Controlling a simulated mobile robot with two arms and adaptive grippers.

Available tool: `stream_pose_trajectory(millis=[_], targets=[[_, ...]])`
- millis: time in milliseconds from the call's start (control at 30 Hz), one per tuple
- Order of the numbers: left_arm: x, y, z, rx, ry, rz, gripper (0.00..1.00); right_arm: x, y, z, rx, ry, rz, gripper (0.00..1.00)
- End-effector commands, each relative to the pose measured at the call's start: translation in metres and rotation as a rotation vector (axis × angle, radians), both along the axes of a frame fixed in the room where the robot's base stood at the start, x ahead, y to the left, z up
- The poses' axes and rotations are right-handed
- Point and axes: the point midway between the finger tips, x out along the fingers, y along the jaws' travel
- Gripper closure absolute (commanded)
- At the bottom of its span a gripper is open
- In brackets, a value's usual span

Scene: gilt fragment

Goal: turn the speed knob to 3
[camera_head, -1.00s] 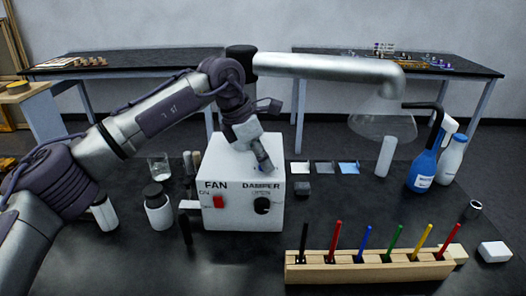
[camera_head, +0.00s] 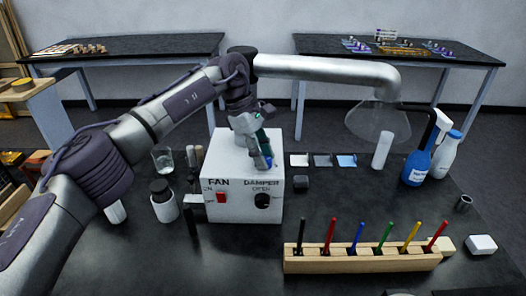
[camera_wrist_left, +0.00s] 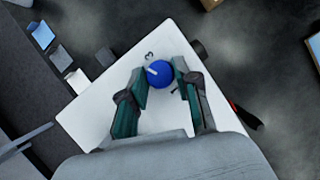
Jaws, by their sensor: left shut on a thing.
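The white control box (camera_head: 236,212) stands on the black bench, with FAN and DAMPER labels on its front. The blue speed knob (camera_wrist_left: 160,76) is on its top face; a bit of blue also shows in the head view (camera_head: 269,163). My left gripper (camera_head: 265,166) reaches down from above, with its fingers on both sides of the knob, shut on it. In the left wrist view, the knob's white pointer line is toward the upper left. A printed 3 (camera_wrist_left: 149,56) lies just above it, slightly off the line. Other dial marks are mostly hidden. My right gripper is not in view.
A red fan switch (camera_head: 222,197) and black damper knob (camera_head: 263,200) are on the box front. A rack of coloured sticks (camera_head: 360,263) stands in front right. A glass hood (camera_head: 376,122) hangs behind right. Bottles (camera_head: 163,202) stand close on the left.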

Motion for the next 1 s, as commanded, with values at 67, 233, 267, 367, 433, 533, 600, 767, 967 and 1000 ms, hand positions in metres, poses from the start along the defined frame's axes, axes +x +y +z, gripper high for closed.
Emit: stream_pose_trajectory(millis=[67,233,267,367,433,533,600,767,967,1000], targets=[[0.0003,0.0002,-0.0002,0.002,0.000,-0.010,1.00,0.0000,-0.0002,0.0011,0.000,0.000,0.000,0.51],[0.0002,0.0002,-0.0007,0.002,0.000,-0.021,1.00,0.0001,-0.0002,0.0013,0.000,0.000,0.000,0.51],[0.0002,0.0002,-0.0007,0.002,0.000,-0.021,1.00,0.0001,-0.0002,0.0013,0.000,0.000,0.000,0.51],[0.0002,0.0002,-0.0009,0.002,0.000,-0.021,1.00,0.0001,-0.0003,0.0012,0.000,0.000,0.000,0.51],[0.0002,0.0002,-0.0009,0.003,0.000,-0.021,1.00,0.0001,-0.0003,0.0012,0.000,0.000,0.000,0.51],[0.0002,0.0003,-0.0009,0.003,-0.001,-0.020,0.67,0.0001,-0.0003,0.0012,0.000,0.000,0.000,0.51],[0.0002,0.0003,-0.0008,0.002,0.000,-0.020,0.55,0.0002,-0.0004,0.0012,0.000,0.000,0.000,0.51],[0.0002,0.0002,-0.0005,0.002,0.000,-0.020,0.44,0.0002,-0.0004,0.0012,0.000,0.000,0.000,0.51],[0.0003,0.0003,0.0003,0.001,0.000,-0.020,0.44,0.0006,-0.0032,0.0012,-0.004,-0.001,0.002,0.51],[0.0006,0.0008,0.0015,0.001,-0.001,-0.019,0.44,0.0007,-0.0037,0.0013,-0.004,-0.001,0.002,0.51]])
